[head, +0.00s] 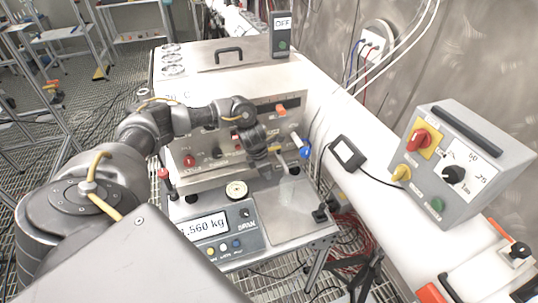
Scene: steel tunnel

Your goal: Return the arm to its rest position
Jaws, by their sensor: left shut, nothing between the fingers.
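My left arm comes in from the left and reaches over the bench toward the front of a control panel. My left gripper (262,166) is at the end of it, pointing down, shut and empty. It is in front of the panel (205,166) and above the scale plate (290,212); whether it touches anything cannot be told. My right gripper is not in view.
A scale display (207,226) reads about 1.560 kg, with a small round dial (236,190) behind it. A grey control box (457,165) with a red knob stands at the right. Cables hang beside the wall socket (372,42). Metal shelving stands at the back left.

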